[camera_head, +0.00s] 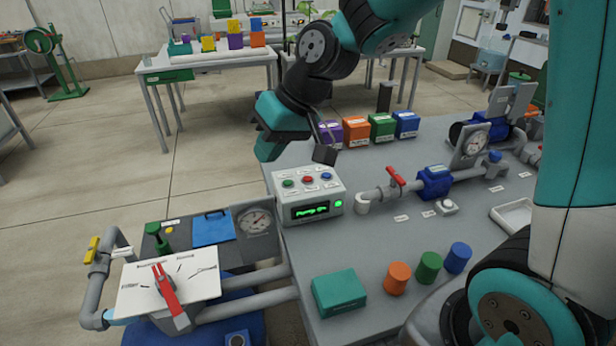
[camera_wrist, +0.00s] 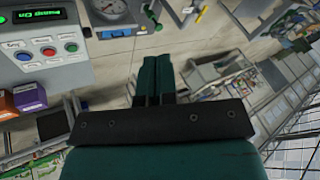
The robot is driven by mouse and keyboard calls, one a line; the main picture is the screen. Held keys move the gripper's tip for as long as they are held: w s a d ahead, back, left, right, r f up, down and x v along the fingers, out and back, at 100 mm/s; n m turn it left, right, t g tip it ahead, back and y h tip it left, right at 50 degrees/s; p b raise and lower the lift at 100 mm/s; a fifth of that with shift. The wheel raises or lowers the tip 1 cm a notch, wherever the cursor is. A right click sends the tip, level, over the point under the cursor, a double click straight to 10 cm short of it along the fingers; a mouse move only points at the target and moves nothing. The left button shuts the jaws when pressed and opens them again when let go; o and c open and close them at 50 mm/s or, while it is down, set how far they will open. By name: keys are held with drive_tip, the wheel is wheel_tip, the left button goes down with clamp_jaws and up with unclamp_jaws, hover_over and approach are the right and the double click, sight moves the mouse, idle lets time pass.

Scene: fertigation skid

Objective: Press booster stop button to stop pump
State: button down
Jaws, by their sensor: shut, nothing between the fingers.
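The control box (camera_head: 307,209) stands on the grey skid table, with a green button (camera_head: 288,183), a red button (camera_head: 308,180) and a blue button (camera_head: 326,177) on its sloped top. The small button labels are too small to read surely. Its display (camera_head: 310,210) shows green text reading "Pump On", and a green lamp beside it is lit. In the wrist view the box is at the upper left, with the red button (camera_wrist: 48,51) between blue and green. My gripper (camera_head: 267,150) is shut and empty, above and left of the box, touching no button.
Purple, orange, green and blue boxes (camera_head: 355,131) stand behind the control box. A red-handled valve (camera_head: 397,178) and blue pump are at right. A selector panel (camera_head: 168,285) with a red lever is at front left. A teal box (camera_head: 339,293) and coloured cylinders stand in front.

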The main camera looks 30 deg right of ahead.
drive_tip(key=w+d+f+m+t, duration=0.1)
drive_tip(key=w+d+f+m, duration=0.1)
drive_tip(key=w+d+f, duration=0.4)
drive_tip(key=w+d+f+m+t, duration=0.15)
drive_tip(key=w+d, duration=0.25)
drive_tip(key=w, duration=0.4)
drive_tip(key=m+t+h+p, duration=0.1)
drive_tip(key=m+t+h, duration=0.1)
drive_tip(key=m+t, duration=0.15)
hover_over(309, 178)
wheel_tip(309, 178, down, 7)
drive_tip(key=shift+d+g, duration=0.1)
drive_tip(key=shift+g, duration=0.3)
drive_tip(key=shift+f+b, duration=2.8)
drive_tip(key=shift+f, duration=1.55)
drive_tip(key=shift+f+b, duration=0.45)
